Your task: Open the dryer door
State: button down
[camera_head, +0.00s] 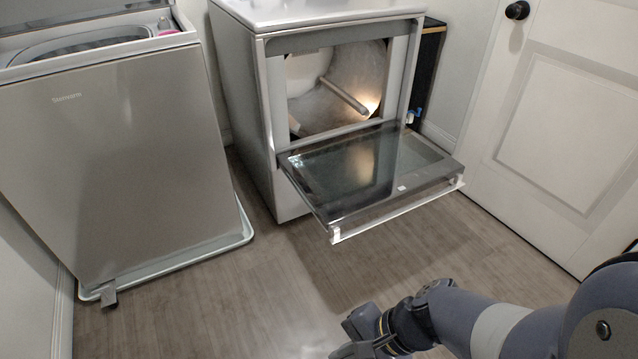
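The dryer (243,100) stands at the top middle of the head view, with its drum (335,88) visible inside. Its door (365,170) is hinged along the bottom of the opening and is folded down, roughly level, jutting out over the floor. The door has a dark glass panel and a pale bar (400,207) along its outer edge. My gripper (350,340) is at the bottom middle, in front of the door and apart from it. Its fingers are small and partly cut off at the frame's bottom edge, so their opening is unclear.
A grey top-load washer (115,150) stands at the left on a pale tray (180,262). A white room door (565,120) with a black knob (517,10) is at the right. A dark narrow item (428,65) stands beside the dryer. The wooden floor (250,300) is clear between them.

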aim_at(361, 173)
jog(key=i, duration=0.2)
jog(key=i+l, duration=0.2)
jog(key=l, duration=0.2)
jog(key=i+l+z, duration=0.15)
jog(key=l, duration=0.25)
jog(key=i+l, duration=0.3)
jog(key=l+z, duration=0.05)
jog(key=l, duration=0.05)
